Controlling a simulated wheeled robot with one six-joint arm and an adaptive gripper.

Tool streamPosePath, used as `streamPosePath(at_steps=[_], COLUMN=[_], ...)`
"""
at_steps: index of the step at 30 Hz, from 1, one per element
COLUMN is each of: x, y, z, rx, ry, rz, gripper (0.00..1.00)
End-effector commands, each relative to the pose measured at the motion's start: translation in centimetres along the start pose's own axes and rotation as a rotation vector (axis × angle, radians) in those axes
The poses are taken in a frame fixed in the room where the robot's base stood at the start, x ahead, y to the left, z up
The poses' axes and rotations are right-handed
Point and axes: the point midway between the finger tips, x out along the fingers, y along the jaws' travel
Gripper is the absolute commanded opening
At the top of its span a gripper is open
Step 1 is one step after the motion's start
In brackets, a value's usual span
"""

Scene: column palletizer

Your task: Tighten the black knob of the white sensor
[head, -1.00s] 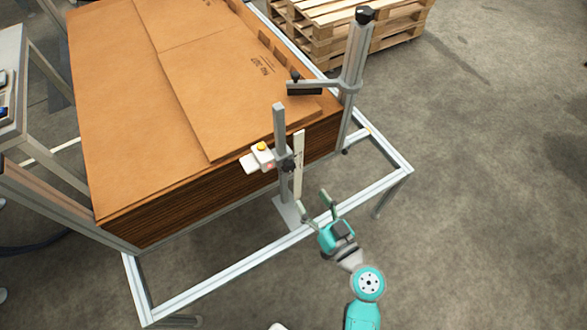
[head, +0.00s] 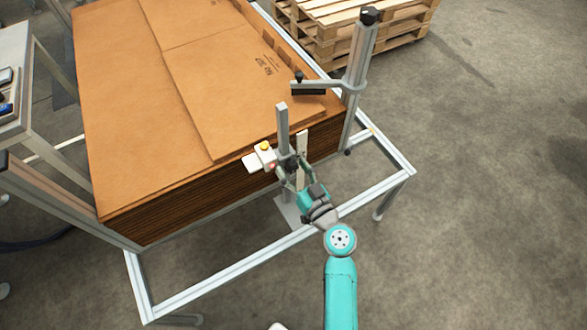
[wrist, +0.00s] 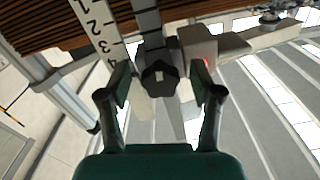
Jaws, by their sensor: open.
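The white sensor (head: 262,156) with a yellow button on top is mounted on a grey upright post (head: 282,125) at the front of the cardboard stack. Its black knob (wrist: 160,79) faces my wrist camera and shows between my fingers; it also shows small in the head view (head: 290,166). My gripper (wrist: 160,95) is open, with one finger on each side of the knob. A gap shows between each finger and the knob, so I see no contact. In the head view my gripper (head: 294,177) is right at the post, partly covering the bracket.
A white numbered scale (head: 302,160) stands close beside the post. A stack of brown cardboard (head: 150,110) lies behind, inside a metal frame (head: 230,268). A second post carries an arm with a black knob (head: 299,76). Wooden pallets (head: 330,35) stand behind.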

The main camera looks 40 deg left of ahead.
Motion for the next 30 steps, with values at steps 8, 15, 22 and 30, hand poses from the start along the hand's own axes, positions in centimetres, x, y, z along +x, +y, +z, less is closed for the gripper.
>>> streamPosePath(at_steps=[8,15,22,30], x=[-0.02,-0.04,-0.04,-0.04], y=[0.00,0.00,-0.01,-0.09], z=[0.01,0.00,-0.01,-0.03], rx=[0.000,0.000,0.029,0.176], ry=[0.000,0.000,0.000,0.001], rz=[0.000,0.000,0.000,0.000], gripper=[0.42,0.04,0.04,0.04])
